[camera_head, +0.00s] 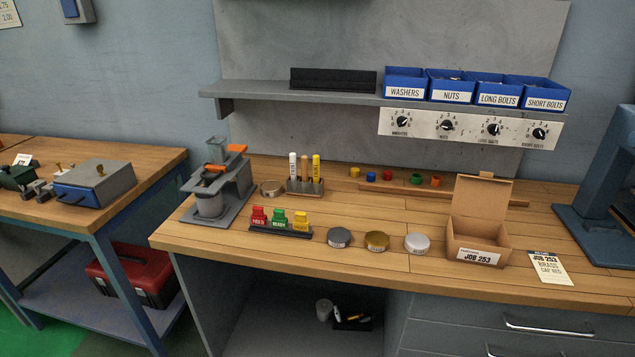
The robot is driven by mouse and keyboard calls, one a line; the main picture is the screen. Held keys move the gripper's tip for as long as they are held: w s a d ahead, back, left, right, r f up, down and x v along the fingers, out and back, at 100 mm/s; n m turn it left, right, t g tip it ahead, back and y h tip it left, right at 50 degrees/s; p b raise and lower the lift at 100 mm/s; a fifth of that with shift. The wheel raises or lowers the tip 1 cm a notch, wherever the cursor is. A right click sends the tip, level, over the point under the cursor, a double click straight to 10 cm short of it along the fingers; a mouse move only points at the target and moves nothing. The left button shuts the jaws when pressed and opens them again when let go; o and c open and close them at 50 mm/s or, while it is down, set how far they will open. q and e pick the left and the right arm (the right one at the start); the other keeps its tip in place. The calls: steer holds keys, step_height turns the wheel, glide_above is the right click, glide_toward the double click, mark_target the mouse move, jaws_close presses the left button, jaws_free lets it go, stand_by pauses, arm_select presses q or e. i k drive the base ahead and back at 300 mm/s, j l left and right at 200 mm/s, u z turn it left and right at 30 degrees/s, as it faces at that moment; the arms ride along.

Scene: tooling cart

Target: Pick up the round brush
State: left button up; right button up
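I cannot make out a round brush for certain in the head view. Small items that are too small to identify stand on the left bench (150,157), including a green item (17,177) with dark and wooden parts near it. Under the main workbench, a pale cylinder (324,309) stands beside a dark tray (352,325) with small white and yellow items. A wooden stand (305,187) on the workbench holds a white marker, a yellow marker and something brown between them. Neither of my grippers is in view.
The workbench (370,215) carries a grey press-like device (215,190), coloured tags (280,222), three round tins (377,241) and an open cardboard box (480,220). Blue bins (450,87) stand on the shelf above. A red toolbox (135,272) sits under the left bench.

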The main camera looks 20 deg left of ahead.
mark_target(304, 159)
steer(key=i+j+z, duration=0.15)
steer(key=j+z, duration=0.65)
steer(key=j, duration=0.15)
steer(key=j+z, duration=0.8)
steer(key=j, duration=0.25)
